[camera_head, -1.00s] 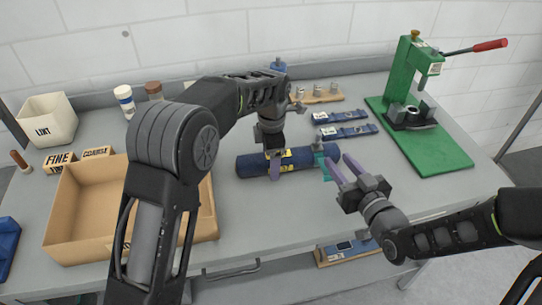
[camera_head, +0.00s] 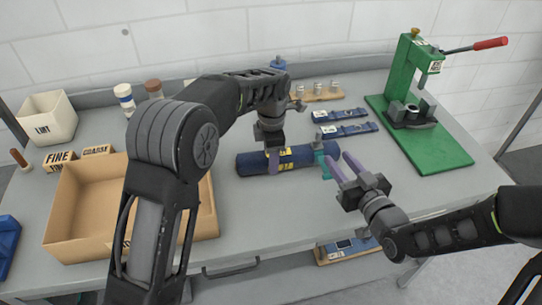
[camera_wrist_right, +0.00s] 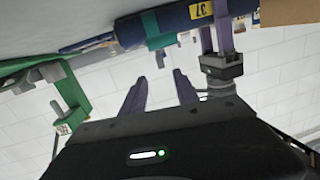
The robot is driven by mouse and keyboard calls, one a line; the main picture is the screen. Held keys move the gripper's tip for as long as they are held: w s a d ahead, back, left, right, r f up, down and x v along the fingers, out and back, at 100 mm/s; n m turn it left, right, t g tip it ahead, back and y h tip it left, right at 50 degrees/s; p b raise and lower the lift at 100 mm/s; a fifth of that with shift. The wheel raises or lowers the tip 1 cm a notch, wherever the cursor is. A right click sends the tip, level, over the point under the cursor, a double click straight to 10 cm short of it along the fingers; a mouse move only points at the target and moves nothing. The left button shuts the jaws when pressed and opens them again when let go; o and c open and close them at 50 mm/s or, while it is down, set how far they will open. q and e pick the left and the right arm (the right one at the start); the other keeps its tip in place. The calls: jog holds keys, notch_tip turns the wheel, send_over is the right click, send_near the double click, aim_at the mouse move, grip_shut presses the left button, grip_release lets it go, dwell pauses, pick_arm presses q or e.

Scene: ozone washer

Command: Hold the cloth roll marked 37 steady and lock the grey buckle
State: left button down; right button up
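The navy cloth roll (camera_head: 250,163) lies across the middle of the table. Its yellow 37 label (camera_wrist_right: 202,10) shows in the right wrist view, and a teal strap (camera_wrist_right: 157,35) goes round the roll near one end. A small grey piece (camera_wrist_right: 186,37) beside the strap may be the buckle; its state is unclear. My left gripper (camera_head: 273,162) is at the roll from above, one purple finger against its near side; the far finger is hidden in the head view. My right gripper (camera_head: 346,169) is open and empty, just right of the strapped end.
A green press (camera_head: 440,150) stands at the right, a cardboard box (camera_head: 85,215) at the left. Two flat blue strapped items (camera_head: 350,130) and a wooden rack (camera_head: 322,97) lie behind the roll. The tabletop in front of the roll is clear.

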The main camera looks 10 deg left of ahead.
jog(key=shift+c, duration=0.2)
jog(key=shift+r, duration=0.1)
jog(key=shift+c, duration=0.8)
jog(key=shift+t+h, duration=0.3)
jog(key=shift+t, duration=0.4)
jog(key=w+r, duration=0.1)
jog(key=r, duration=0.1)
jog(key=w+d+r, duration=0.1)
jog(key=w+r, duration=0.1)
jog(key=r, duration=0.1)
jog(key=shift+w+d+r, duration=0.15)
jog(key=shift+r, duration=0.15)
jog(key=c, duration=0.4)
jog(key=w+d+r+m+h, duration=0.1)
jog(key=w+d, duration=0.1)
jog(key=w+d+r+m+g+h, duration=0.1)
jog(key=w+r, duration=0.1)
jog(key=w+d+r+m+h, duration=0.1)
jog(key=w+d, duration=0.1)
jog(key=w, duration=0.1)
jog(key=shift+d+r+m+g+h, duration=0.15)
jog(key=shift+d+m+g+h, duration=0.15)
jog(key=shift+m+h, duration=0.1)
grip_shut()
jog(key=s+a+f+m+g, duration=0.1)
jog(key=s+f+m+g, duration=0.1)
jog(key=s+g, duration=0.5)
jog(key=shift+s+a+f+m+g+y, duration=0.2)
jog(key=shift+s+a+m+g+y, duration=0.1)
jog(key=shift+a+m+g+y, duration=0.15)
